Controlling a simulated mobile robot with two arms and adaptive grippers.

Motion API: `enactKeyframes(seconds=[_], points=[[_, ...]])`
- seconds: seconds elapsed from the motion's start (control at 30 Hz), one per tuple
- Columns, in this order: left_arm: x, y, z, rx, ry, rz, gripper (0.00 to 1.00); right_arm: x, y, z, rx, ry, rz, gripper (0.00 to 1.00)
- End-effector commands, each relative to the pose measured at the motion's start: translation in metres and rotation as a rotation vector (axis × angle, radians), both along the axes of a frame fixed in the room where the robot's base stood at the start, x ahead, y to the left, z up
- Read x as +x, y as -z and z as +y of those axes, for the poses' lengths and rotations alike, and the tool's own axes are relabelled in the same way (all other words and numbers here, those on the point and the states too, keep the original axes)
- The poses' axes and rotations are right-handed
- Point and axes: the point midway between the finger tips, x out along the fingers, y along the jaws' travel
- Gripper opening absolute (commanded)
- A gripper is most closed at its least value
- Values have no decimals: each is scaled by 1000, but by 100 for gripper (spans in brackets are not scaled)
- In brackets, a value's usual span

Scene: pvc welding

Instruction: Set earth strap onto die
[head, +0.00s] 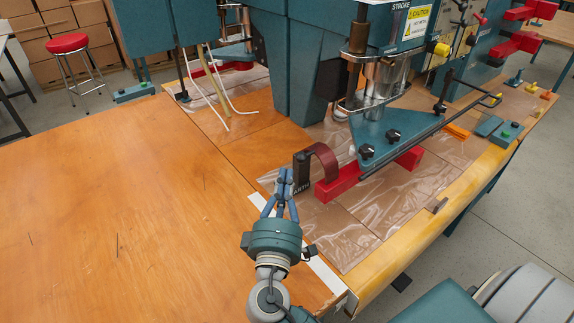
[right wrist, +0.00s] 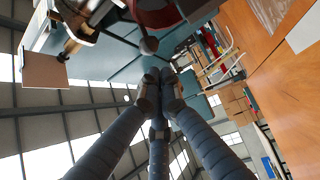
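The earth strap (head: 325,160) stands at the front of the press. It is a dark red band curving up and over from a black block (head: 302,172) lettered EARTH. The band's right end comes down by the red die (head: 345,185), under the teal plate; I cannot tell whether they touch. My right gripper (head: 285,174) is just left of the black block, its blue fingers drawn together at the tips. The fingertips also show in the right wrist view (right wrist: 161,88), with nothing visible between them. My left gripper is not in view.
The teal press plate (head: 400,130) with black knobs and a long dark bar overhangs the die. Clear film (head: 390,215) covers the bench around it. The wooden tabletop (head: 120,200) to the left is bare. A red stool (head: 67,44) stands behind.

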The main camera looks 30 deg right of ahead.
Motion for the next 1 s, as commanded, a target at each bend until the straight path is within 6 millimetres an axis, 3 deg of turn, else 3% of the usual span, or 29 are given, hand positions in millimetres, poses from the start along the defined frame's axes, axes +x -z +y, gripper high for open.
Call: enactKeyframes(seconds=[0.2,0.4,1.0], points=[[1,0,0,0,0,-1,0,-35,7,26,1,-1,4,0],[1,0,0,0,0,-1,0,-52,9,37,-1,-1,1,0],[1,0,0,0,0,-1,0,-54,9,39,0,0,0,0]])
